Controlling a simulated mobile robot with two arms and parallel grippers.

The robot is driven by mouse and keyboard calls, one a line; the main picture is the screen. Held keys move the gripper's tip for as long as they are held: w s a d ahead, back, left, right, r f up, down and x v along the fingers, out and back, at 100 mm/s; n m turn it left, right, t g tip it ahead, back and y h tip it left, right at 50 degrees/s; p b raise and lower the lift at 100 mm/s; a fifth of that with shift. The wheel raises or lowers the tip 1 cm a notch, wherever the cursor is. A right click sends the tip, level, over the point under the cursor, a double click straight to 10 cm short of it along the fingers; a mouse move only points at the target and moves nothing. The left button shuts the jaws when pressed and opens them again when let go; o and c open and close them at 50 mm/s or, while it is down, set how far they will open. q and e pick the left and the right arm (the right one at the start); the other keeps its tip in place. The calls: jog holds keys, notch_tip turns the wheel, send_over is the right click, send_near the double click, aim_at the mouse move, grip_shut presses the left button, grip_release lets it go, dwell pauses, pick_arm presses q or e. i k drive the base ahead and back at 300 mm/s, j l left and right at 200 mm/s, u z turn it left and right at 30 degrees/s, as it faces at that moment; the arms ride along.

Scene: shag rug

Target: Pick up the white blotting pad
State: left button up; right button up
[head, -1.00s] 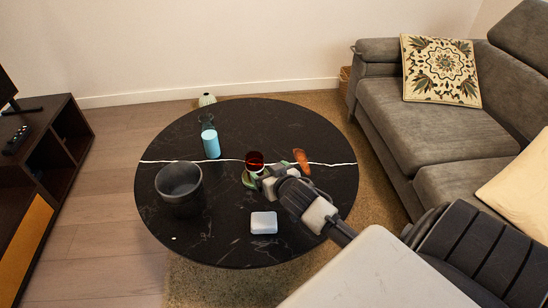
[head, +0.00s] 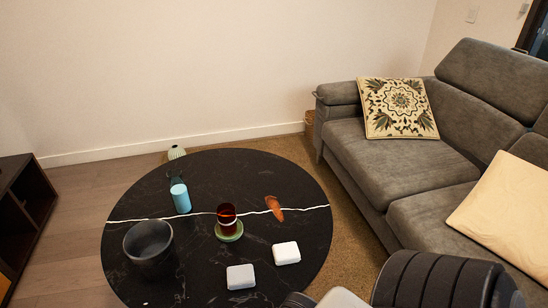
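Two white, rounded, pad-like blocks lie on the round black table (head: 205,265). One white block (head: 241,277) is near the front of the table. The other white block (head: 286,253) is to its right and a little further back, apart from it. They look alike, and I cannot tell which is the blotting pad. Neither gripper shows in the head view. Only parts of my own arm and body show along the bottom edge.
A dark grey pot (head: 148,245), a light blue cylinder (head: 181,198), a red glass (head: 227,215) on a green coaster (head: 230,237) and an orange-brown item (head: 273,208) stand or lie on the table. A grey sofa (head: 405,165) borders the right side.

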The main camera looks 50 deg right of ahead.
aim_at(289, 252)
jog(key=z, duration=1.55)
